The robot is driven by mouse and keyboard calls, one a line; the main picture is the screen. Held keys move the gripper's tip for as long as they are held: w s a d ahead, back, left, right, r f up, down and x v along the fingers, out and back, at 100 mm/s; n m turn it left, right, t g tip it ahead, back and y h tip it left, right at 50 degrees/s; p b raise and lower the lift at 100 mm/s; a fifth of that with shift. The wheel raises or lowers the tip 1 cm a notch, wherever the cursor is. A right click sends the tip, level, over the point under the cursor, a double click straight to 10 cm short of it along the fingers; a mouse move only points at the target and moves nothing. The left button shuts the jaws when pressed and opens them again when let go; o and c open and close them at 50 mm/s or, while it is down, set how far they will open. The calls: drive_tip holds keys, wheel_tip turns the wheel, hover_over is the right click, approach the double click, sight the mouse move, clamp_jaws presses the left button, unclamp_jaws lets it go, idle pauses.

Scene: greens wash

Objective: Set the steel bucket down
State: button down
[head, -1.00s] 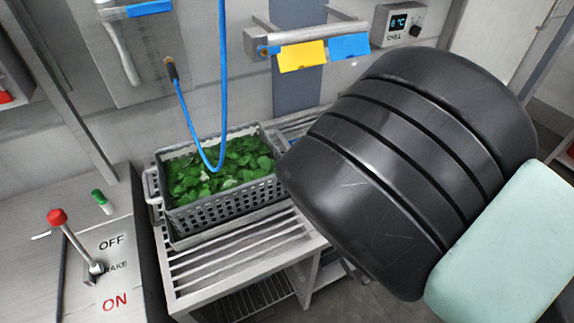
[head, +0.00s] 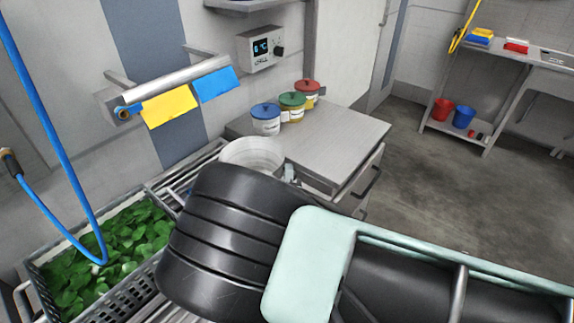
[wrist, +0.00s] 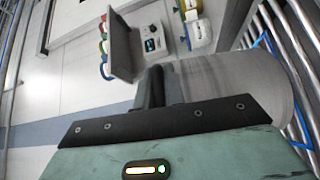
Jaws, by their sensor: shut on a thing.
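The steel bucket (head: 252,152) shows in the head view as a pale round rim and upper wall behind my dark arm, at the right end of the slatted rack (head: 183,183). Its lower part and base are hidden there, so I cannot tell whether it touches the rack. In the wrist view the brushed side of the bucket (wrist: 235,88) is close, right of the fingers. My gripper (wrist: 156,88) is shut on the bucket at its edge or handle; the exact contact is unclear. In the head view my arm mostly covers the gripper.
A grey crate of green leaves (head: 103,262) stands left of the bucket, under a hanging blue hose (head: 62,150). A steel counter (head: 335,140) is to the right, with lidded blue, green and red tubs (head: 292,108) at its back. Its front part is clear.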

drive_tip(key=shift+f+p, duration=0.55)
drive_tip(key=shift+f, duration=1.65)
drive_tip(key=c, duration=1.5)
unclamp_jaws()
drive_tip(key=shift+f, duration=0.1)
drive_tip(key=shift+s, duration=0.15)
